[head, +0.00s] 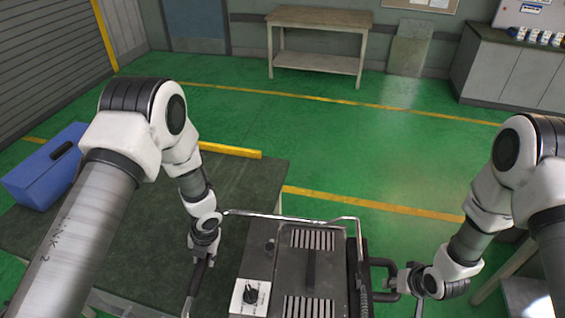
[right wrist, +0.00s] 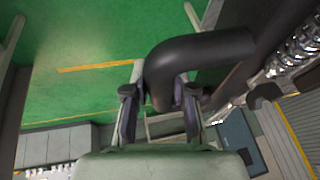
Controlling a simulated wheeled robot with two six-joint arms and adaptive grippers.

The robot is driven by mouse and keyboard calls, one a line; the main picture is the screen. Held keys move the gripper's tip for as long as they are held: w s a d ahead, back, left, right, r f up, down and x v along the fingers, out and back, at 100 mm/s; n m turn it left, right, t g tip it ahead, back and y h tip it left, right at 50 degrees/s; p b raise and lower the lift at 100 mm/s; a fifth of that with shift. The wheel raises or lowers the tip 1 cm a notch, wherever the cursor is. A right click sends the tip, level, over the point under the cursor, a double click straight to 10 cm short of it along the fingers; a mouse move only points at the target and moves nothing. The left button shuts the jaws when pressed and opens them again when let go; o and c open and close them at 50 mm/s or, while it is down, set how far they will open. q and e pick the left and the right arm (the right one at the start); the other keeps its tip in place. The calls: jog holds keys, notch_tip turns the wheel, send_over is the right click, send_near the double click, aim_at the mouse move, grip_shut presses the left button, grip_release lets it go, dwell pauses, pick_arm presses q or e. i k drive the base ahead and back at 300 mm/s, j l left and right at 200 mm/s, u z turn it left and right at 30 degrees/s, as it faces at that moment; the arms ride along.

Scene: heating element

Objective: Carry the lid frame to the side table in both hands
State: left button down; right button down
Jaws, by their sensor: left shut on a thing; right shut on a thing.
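The lid frame (head: 311,262) is a dark grey panel with slotted vents, a bright tube rail and a white plate with a black knob; it shows at the bottom middle of the head view. My left gripper (head: 202,260) is shut on its left side at a dark grip. My right gripper (head: 400,281) is shut on the black handle (head: 382,264) on its right side. In the right wrist view the fingers of this gripper (right wrist: 160,104) stand either side of the bent black handle (right wrist: 205,50). The frame's near end is cut off; what supports it below is hidden.
A wooden table (head: 320,18) stands at the back wall, a grey cabinet (head: 510,70) at back right. Green floor between is clear.

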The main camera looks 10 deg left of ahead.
aim_at(159, 207)
jog(key=i+j, duration=0.15)
jog(key=j, duration=0.45)
jog(key=i+j+z, duration=0.1)
jog(key=j, duration=0.5)
jog(key=i+j, duration=0.1)
jog(key=j, duration=0.5)
jog(key=i+j+z, duration=0.1)
jog(key=j, duration=0.5)
jog(key=i+j, duration=0.1)
jog(key=j, duration=0.55)
jog(key=z, duration=0.05)
